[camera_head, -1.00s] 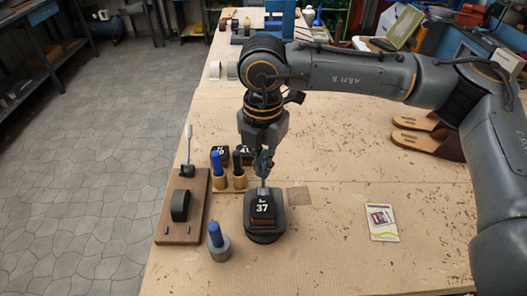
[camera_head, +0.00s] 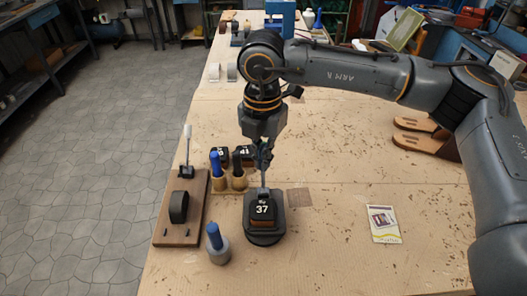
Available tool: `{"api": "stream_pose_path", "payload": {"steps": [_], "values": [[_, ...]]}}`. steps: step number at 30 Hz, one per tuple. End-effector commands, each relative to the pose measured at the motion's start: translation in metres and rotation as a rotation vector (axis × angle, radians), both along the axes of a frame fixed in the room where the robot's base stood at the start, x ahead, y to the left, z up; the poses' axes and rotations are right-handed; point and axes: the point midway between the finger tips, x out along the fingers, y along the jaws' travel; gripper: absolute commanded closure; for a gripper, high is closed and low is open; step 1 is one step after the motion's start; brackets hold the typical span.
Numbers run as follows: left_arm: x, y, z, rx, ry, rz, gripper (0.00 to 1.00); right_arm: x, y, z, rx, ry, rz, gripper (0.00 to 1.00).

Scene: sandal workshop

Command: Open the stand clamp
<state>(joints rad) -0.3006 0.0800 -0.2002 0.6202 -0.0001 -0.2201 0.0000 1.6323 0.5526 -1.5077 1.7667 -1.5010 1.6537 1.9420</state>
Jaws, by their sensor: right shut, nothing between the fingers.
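The stand (camera_head: 265,238) is a dark base on the bench that holds a black-topped block marked 37 (camera_head: 263,209). A thin grey upright piece (camera_head: 263,190), which looks like the clamp's lever, rises at the back of the block. My right gripper (camera_head: 263,163) points down right above this piece, with its fingers shut and empty. Whether the fingertips touch it I cannot tell. How the clamp meets the block is too small to tell. My left gripper is not in view.
Blue-handled tools (camera_head: 218,244) and other numbered blocks (camera_head: 245,153) stand close by. A leaflet (camera_head: 383,224) lies right, with bare bench between.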

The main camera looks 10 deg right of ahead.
Motion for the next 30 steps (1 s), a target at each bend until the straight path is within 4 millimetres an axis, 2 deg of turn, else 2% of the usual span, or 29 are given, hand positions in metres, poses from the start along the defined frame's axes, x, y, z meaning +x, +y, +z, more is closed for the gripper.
{"api": "stream_pose_path", "payload": {"steps": [6, 14, 30], "values": [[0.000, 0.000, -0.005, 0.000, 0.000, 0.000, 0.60, 0.010, -0.002, -0.004, 0.000, 0.000, -0.001, 1.00], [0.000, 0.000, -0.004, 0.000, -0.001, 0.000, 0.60, 0.012, -0.003, -0.002, 0.000, 0.000, 0.001, 1.00], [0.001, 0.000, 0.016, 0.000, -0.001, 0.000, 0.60, 0.004, -0.001, 0.047, 0.001, -0.001, 0.000, 1.00]]}}
